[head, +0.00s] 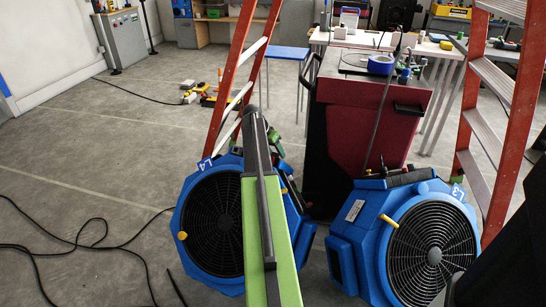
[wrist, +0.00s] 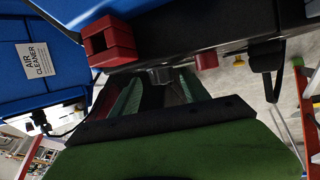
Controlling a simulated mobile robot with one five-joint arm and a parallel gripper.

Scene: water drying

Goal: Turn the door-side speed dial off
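Two blue fan units stand side by side in the head view: one tagged L4 (head: 215,220) at the left and one tagged L3 (head: 420,240) at the right. In the wrist view, a blue casing (wrist: 35,70) carries an "AIR CLEANER" label, beside a dark panel. A small black knob (wrist: 160,76) on the panel lies just beyond my gripper (wrist: 158,88). Its green fingers look apart and roughly in line with the knob; contact cannot be told. I cannot tell which dial is door-side. In the head view, my green arm hides part of L4 and my fingertips are not clear.
A red-and-black cabinet (head: 365,125) stands behind the units. Orange ladders rise at left (head: 228,90) and right (head: 470,120). A black cable (head: 85,245) loops over the left floor. In the wrist view, a red block (wrist: 110,42) juts out near the fingers.

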